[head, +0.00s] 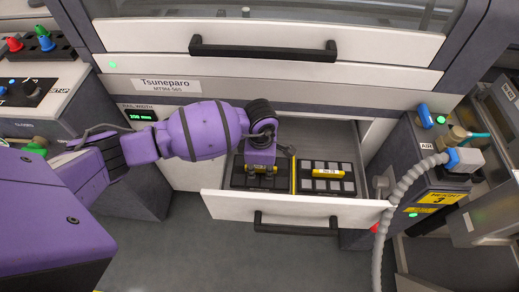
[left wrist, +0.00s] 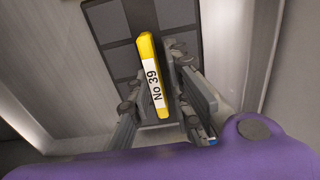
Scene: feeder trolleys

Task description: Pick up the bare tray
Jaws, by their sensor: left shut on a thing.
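The open drawer (head: 228,207) holds two dark trays side by side. The left tray (head: 240,181) shows dark, empty-looking squares in the left wrist view (left wrist: 112,62). Its yellow handle bar (left wrist: 148,65) carries a white label reading "No 39". My left gripper (head: 262,171) points down over this tray and is shut on the handle, one finger on each side. The gripper and wrist hide part of the tray in the head view. The right tray (head: 302,184) has several light grey squares and a yellow labelled handle (head: 327,173). My right gripper is not in view.
The drawer's walls stand close around the trays, with its black pull (head: 295,224) in front. The closed cabinet front (head: 260,65) is above. A grey hose (head: 400,190) and air unit (head: 440,160) are at the right. The floor in front is clear.

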